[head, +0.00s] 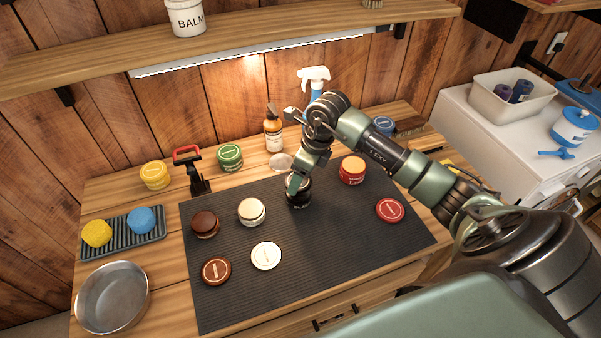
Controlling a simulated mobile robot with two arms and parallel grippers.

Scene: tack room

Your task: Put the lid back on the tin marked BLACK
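A black tin (299,201) stands on the dark ribbed mat (330,250), toward its back middle. My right gripper (296,184) is right at the top of this tin, pointing down, and covers much of it. I cannot tell whether the fingers are open or shut, or whether a lid is between them. Any lettering on the tin is unreadable here. No loose black lid shows on the mat. My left gripper is not in view.
Brown (205,226), cream (250,212) and red (352,171) tins stand on the mat. Loose brown (216,270), cream (265,256) and red (390,210) lids lie nearer. A spray bottle (314,82) and amber bottle (273,134) stand behind. The mat's front middle is clear.

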